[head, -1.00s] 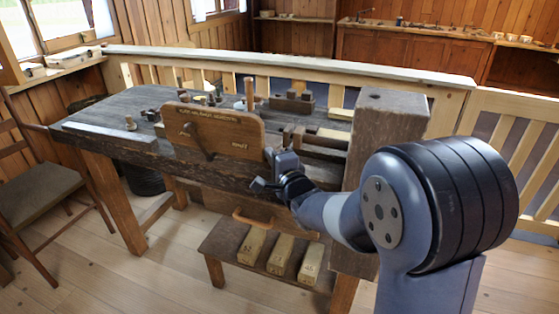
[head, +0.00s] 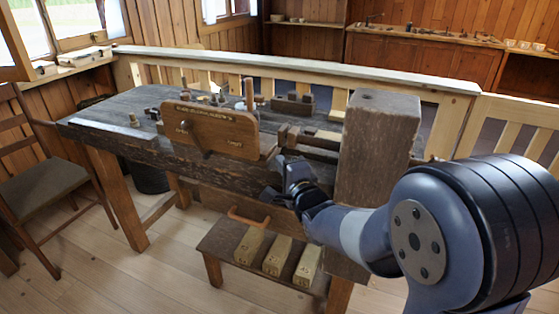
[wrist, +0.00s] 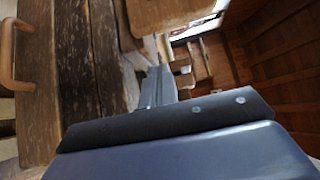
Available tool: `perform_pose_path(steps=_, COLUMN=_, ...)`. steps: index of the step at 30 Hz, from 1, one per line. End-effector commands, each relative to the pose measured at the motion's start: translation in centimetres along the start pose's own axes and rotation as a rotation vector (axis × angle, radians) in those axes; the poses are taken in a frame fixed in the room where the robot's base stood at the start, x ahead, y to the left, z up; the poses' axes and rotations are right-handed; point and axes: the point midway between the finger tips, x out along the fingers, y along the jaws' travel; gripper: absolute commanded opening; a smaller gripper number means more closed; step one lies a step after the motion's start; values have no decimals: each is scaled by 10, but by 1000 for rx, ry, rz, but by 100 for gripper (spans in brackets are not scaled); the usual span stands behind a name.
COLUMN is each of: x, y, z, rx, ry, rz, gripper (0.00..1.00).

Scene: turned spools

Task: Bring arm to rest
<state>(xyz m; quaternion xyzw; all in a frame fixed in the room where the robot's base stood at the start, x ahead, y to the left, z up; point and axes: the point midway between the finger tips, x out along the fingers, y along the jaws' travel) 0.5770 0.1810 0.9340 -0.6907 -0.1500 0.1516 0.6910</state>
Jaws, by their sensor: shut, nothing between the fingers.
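My gripper (head: 275,180) is at the front edge of the dark wooden workbench (head: 140,142), just right of and below the wooden sign board (head: 211,130). It looks small and partly blurred into the dark bench front, and it is shut with nothing in it. In the wrist view my gripper (wrist: 157,85) points along the bench, with worn planks at left and the board's edge above. My arm comes in from the lower right of the head view.
A thick upright post (head: 378,150) stands close behind my forearm. A low stool (head: 225,245) with several wood blocks is below. A curved handle (head: 247,217) sticks out under the bench top. A chair (head: 45,190) stands at left. Floor in front is clear.

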Motion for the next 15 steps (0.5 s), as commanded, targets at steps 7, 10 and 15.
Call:
perform_pose_path(steps=7, x=-42, y=-1, z=-1, rx=0, ry=3, rz=-1, gripper=0)
perform_pose_path(steps=10, x=-57, y=-1, z=-2, rx=0, ry=3, rz=-2, gripper=0)
perform_pose_path(steps=15, x=-70, y=0, z=-1, rx=0, ry=2, rz=0, gripper=0)
